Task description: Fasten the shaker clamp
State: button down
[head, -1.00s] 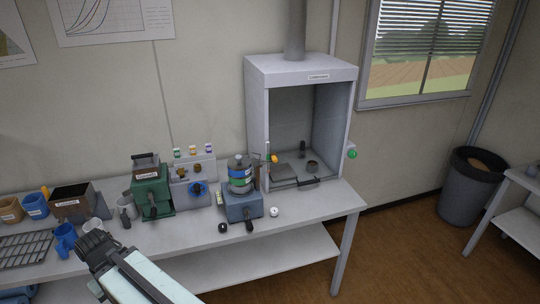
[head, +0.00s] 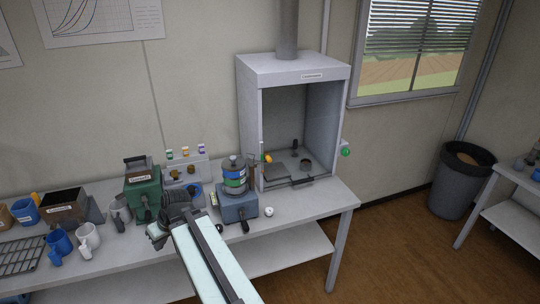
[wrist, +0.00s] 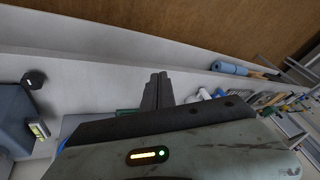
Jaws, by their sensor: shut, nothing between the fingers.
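The shaker (head: 237,207) is a blue-grey box on the bench, left of the hood. The shaker's edge (wrist: 12,118) and a black knob (wrist: 33,77) show at left there.
A green machine (head: 142,194) and mugs (head: 88,236) stand left of my gripper. A white ball-like knob (head: 268,212) is right of the shaker. The hood (head: 249,130) stands behind at right. The bench's right front (head: 310,217) is clear.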

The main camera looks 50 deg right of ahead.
jog(key=d+r+m+t+h, duration=0.1)
jog(key=d+r+t, duration=0.25)
jog(key=d, duration=0.55)
jog(key=d+r+m+t+h, duration=0.15)
jog(key=d+r, duration=0.25)
jog(key=d, duration=0.6)
jog(key=s+d+r+m+t+h, duration=0.1)
jog(key=s+d+r+h, duration=0.1)
jog(key=s+d, duration=0.3)
jog(key=s+d+r+m+t+h+p, duration=0.1)
jog(key=s+d+r+h, duration=0.2)
jog(key=d, duration=1)
jog(key=s+d+r+m+h+p, duration=0.1)
jog(key=s+d+r+h, duration=0.2)
jog(key=s+d+r, duration=0.2)
jog(key=s+d, duration=0.3)
jog(key=d, duration=0.1)
jog(key=shift+s+d+r+m+t, duration=0.2)
jog(key=shift+d+m+t, duration=0.1)
jog(key=shift+m+t, duration=0.1)
